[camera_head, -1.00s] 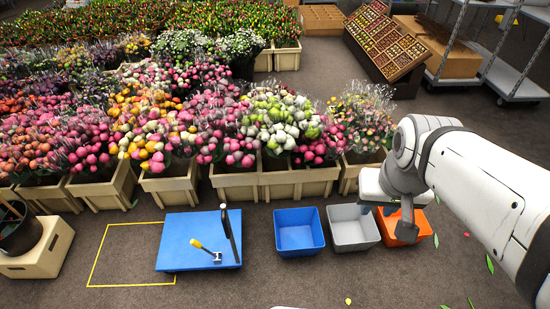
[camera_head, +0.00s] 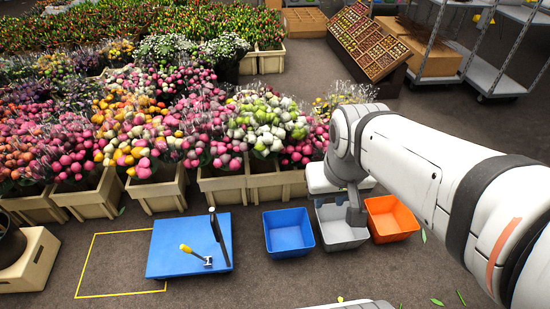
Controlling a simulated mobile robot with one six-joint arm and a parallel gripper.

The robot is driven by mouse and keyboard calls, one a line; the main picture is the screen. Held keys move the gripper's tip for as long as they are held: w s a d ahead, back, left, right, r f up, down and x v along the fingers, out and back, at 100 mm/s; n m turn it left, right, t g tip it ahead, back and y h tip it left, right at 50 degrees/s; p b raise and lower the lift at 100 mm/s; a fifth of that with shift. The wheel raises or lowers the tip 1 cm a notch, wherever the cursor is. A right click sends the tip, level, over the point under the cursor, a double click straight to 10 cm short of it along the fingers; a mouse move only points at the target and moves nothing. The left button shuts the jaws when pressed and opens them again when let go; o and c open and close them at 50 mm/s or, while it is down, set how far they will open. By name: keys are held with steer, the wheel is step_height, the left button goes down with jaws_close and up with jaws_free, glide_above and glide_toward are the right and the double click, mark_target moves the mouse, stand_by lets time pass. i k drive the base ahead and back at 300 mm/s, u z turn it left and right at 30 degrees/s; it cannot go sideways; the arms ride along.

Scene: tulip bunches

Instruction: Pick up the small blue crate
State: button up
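The small blue crate (camera_head: 289,233) stands upright on the floor in the head view, in the middle of the picture. It looks empty. A grey crate (camera_head: 341,238) stands just to its right and an orange crate (camera_head: 392,219) right of that. My gripper (camera_head: 356,214) hangs over the grey crate, to the right of the blue crate and apart from it. Its fingers point down and are seen edge-on, so their opening does not show. My gripper hides part of the grey crate's far side.
A blue platform (camera_head: 168,262) with an upright post and a yellow-handled tool lies to the left, beside a yellow floor outline (camera_head: 79,279). Wooden flower crates (camera_head: 222,190) full of bunches line the back. The floor in front of the small crates is mostly clear.

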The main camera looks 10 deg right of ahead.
mark_target(289, 235)
steer(key=i, duration=0.95)
steer(key=u, duration=0.05)
